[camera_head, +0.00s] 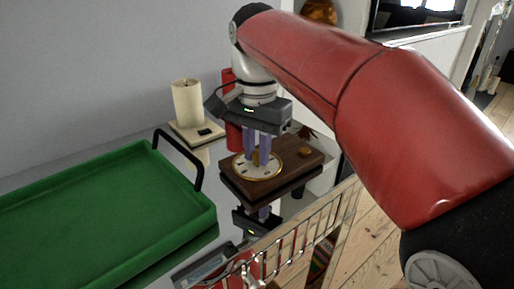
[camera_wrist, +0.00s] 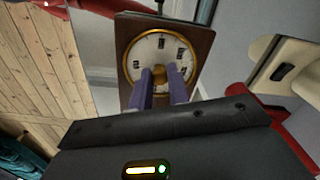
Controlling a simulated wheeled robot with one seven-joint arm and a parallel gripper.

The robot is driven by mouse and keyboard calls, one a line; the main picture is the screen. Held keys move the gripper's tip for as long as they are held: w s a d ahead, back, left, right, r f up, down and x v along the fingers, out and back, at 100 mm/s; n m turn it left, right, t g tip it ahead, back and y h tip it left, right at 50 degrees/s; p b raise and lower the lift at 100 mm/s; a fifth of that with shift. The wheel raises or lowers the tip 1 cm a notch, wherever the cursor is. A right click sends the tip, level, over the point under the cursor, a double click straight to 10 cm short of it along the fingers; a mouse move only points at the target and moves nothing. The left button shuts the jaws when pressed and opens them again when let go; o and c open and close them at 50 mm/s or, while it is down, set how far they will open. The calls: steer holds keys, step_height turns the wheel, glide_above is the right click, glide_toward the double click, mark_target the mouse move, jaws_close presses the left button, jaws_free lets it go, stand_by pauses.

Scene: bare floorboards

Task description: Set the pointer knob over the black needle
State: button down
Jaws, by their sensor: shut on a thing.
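A dark wooden block (camera_head: 290,164) carries a white round dial (camera_head: 243,170) with a gold rim and several black marks. The dial also shows in the wrist view (camera_wrist: 146,53). My gripper (camera_head: 257,160) points down over the dial with its two purple fingers. In the wrist view my gripper (camera_wrist: 159,76) is shut on a small brass knob (camera_wrist: 159,71) at the dial's middle. The fingers hide much of the knob, and I cannot tell which way its pointer faces. I cannot tell a black needle apart from the black marks.
A second small brass piece (camera_head: 304,152) sits on the block, right of the dial. A green tray (camera_head: 105,205) with a black handle lies to the left. A cream candle-like cylinder (camera_head: 187,103) and a red cylinder (camera_head: 233,136) stand behind. A wire rack (camera_head: 315,229) is in front.

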mark_target(257, 153)
steer(key=shift+m, duration=0.5)
steer(key=c, duration=1.3)
jaws_free()
steer(key=shift+c, duration=0.2)
step_height(257, 153, up, 8)
steer(key=shift+f, duration=0.1)
